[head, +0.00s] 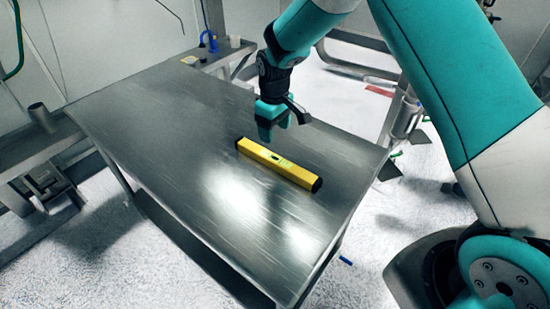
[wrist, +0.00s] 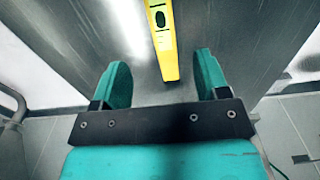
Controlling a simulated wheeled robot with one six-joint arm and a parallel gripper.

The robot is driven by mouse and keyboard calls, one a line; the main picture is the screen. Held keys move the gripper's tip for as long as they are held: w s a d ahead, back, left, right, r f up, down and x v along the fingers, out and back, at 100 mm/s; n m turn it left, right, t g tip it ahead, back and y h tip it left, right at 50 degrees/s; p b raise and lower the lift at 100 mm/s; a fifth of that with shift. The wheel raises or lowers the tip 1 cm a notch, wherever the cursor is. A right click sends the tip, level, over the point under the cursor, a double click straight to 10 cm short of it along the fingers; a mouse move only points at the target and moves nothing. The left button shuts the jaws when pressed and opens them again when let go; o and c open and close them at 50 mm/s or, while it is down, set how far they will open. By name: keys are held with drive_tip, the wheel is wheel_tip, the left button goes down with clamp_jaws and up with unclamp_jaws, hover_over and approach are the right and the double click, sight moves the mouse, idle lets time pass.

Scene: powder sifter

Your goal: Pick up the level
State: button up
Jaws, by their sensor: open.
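The level (head: 279,165) is a yellow bar with dark end caps and a vial near its middle. It lies on the metal table (head: 170,125). In the wrist view, part of the level (wrist: 163,35) shows, with its near end a little ahead of and between the two fingers; its far end is out of frame. My gripper (head: 275,130) hangs above the table, behind the level in the head view. In the wrist view, my gripper (wrist: 160,82) is open, with nothing between its teal fingers.
A metal cup (head: 42,118) stands on a side bench at the left. A blue item (head: 209,42) and a small white cup (head: 235,41) are on a bench at the back. The table around the level is clear. A blue piece (head: 345,260) lies on the floor.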

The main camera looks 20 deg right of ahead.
sight(275, 159)
wheel_tip(275, 159, down, 6)
drive_tip(key=shift+f+p, duration=0.15)
drive_tip(key=shift+p, duration=0.75)
drive_tip(key=shift+s+f+p, duration=0.2)
drive_tip(key=shift+f+p, duration=1.3)
drive_tip(key=shift+f, duration=1.2)
drive_tip(key=c, duration=1.2)
drive_tip(key=shift+r, duration=0.1)
